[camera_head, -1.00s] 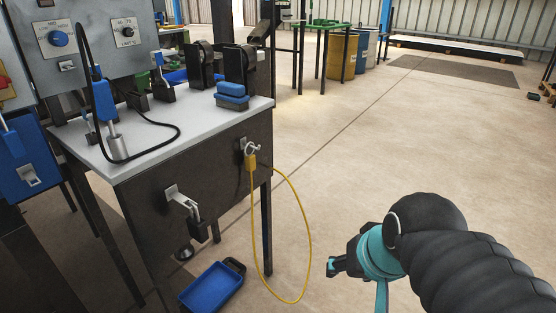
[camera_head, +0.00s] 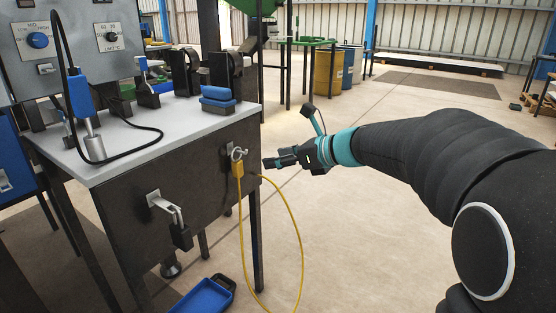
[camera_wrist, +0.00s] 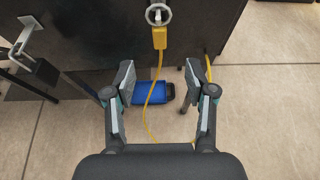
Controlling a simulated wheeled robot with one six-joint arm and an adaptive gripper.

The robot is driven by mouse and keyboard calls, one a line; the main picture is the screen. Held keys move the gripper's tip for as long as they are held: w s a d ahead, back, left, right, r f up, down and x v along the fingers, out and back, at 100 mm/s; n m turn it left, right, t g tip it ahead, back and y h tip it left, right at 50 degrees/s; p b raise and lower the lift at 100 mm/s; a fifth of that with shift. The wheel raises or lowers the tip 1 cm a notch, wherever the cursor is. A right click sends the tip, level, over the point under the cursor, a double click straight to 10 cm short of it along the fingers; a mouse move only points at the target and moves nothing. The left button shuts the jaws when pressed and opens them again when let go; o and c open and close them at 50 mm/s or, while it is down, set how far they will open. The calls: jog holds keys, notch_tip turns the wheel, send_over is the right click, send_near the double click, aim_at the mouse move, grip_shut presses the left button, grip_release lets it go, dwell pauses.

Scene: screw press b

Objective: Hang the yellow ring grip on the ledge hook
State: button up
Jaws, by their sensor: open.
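The yellow grip (camera_head: 238,168) with its metal ring (camera_head: 238,154) hangs upright at a small plate on the bench's dark front panel, near the right corner. A yellow cable (camera_head: 300,245) loops down from it. In the wrist view the yellow grip (camera_wrist: 160,38) and ring (camera_wrist: 158,14) are at top centre, beyond the fingertips. A metal bracket hook (camera_head: 165,205) with a black block hanging from it is further left on the panel; which fitting is the ledge hook I cannot tell. My gripper (camera_head: 272,162), also in the wrist view (camera_wrist: 159,68), is open and empty, right of the grip and apart from it.
The bench top (camera_head: 180,130) carries a blue-topped block (camera_head: 218,95), dark fixtures and a blue tool with a black cable. A blue tray (camera_head: 205,298) lies on the floor below the panel. The floor right of the bench is clear. Barrels stand far back.

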aim_at(241, 162)
jog(key=b+x, duration=0.1)
jog(key=x, duration=1.2)
jog(key=shift+a+f, duration=0.15)
grip_shut()
